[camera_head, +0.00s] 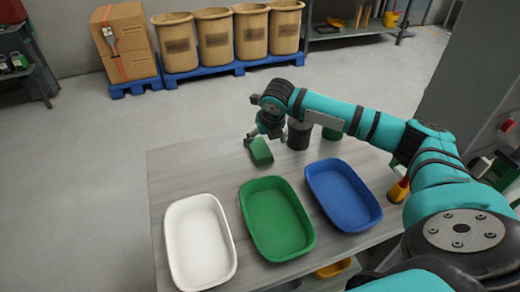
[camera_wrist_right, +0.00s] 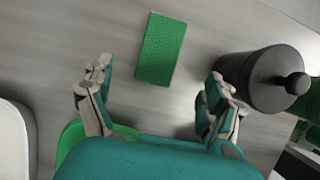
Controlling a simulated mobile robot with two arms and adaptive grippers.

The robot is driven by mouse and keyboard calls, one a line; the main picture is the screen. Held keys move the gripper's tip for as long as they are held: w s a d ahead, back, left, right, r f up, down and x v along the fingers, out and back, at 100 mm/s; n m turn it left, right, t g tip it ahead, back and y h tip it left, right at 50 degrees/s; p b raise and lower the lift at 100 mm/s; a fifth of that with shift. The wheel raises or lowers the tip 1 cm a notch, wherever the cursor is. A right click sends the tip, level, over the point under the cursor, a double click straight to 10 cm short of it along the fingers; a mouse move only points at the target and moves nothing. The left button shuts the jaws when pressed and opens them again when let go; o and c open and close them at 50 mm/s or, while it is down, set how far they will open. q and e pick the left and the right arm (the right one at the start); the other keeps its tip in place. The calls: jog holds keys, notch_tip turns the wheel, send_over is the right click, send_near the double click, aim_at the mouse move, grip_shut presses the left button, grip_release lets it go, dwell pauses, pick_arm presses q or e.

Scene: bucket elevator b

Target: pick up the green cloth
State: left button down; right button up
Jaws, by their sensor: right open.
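The green cloth (camera_head: 261,151) is a small folded block lying on the grey table, near its far edge. In the right wrist view the cloth (camera_wrist_right: 161,50) lies ahead of the fingertips, between their lines. My right gripper (camera_head: 258,137) is above the table, right by the cloth in the head view. In the wrist view my right gripper (camera_wrist_right: 158,85) has its fingers spread wide, with nothing between them. My left gripper is not in view.
A dark lidded pot (camera_head: 299,134) stands just right of the cloth, close to one finger in the wrist view (camera_wrist_right: 262,80). White (camera_head: 199,243), green (camera_head: 277,218) and blue (camera_head: 343,195) trays stand nearer. Bare table lies left of the cloth.

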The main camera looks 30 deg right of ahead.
aim_at(260, 147)
jog(key=x, duration=0.5)
jog(key=p+x, duration=0.1)
jog(key=x, duration=0.2)
jog(key=shift+w+d+r, duration=0.15)
jog(key=shift+w, duration=0.25)
jog(key=shift+r, duration=0.1)
jog(key=c, duration=1.3)
jog(key=shift+o, duration=0.2)
notch_tip(260, 147, up, 10)
jog(key=b, duration=0.1)
jog(key=o, duration=0.6)
jog(key=c, duration=0.4)
jog(key=shift+c, duration=0.4)
